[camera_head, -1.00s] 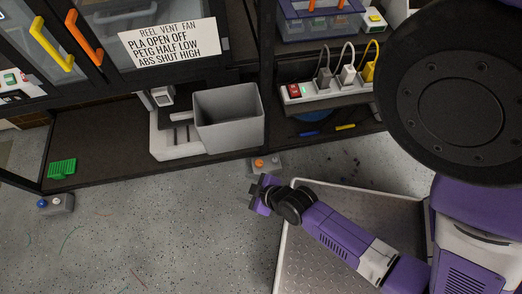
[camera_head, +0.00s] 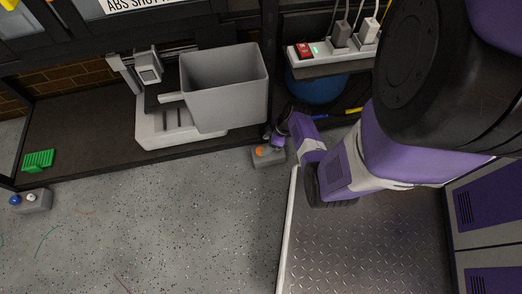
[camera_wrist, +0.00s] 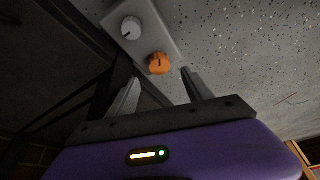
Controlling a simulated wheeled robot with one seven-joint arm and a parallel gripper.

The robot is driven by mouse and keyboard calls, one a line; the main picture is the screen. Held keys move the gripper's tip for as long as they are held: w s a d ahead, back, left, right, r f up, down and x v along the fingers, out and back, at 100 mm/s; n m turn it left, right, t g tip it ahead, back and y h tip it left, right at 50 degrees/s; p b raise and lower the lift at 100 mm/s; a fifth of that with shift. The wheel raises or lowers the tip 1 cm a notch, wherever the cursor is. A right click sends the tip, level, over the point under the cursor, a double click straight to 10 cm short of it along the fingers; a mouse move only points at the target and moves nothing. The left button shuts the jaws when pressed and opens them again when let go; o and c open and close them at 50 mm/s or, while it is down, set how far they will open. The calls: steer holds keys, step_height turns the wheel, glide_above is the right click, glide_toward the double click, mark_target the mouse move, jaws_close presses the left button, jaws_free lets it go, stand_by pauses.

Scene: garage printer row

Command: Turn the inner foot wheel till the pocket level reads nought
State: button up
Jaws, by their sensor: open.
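A small grey foot block (camera_head: 268,157) stands on the floor at the front edge of the low shelf. It carries an orange wheel (camera_wrist: 159,63) with a dark mark and a pale round dial (camera_wrist: 131,27) with a dark pointer. I cannot read any figure on the dial. A second foot block (camera_head: 36,203) at far left has a blue knob (camera_head: 15,199) and a white dial (camera_head: 31,197), too small to read. My gripper (camera_wrist: 160,77) is open and empty, its fingertips just short of the orange wheel; the arm partly hides it in the head view.
A grey bin (camera_head: 226,95) and a grey printer base (camera_head: 165,132) sit on the low shelf (camera_head: 85,135). A green ribbed object (camera_head: 38,160) lies at its left end. A power strip (camera_head: 325,48) is above right.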

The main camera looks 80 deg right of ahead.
mark_target(260, 150)
steer(key=b+x, duration=0.3)
steer(key=x, duration=0.3)
steer(key=shift+f, duration=0.2)
jaws_close()
steer(key=shift+w+a+r+m, duration=0.1)
steer(key=shift+m, duration=0.2)
steer(key=shift+m+h+p, duration=0.5)
steer(key=shift+m, duration=0.4)
steer(key=shift+m+h+p, duration=0.6)
steer(key=shift+m+h, duration=0.1)
steer(key=shift+m, duration=1)
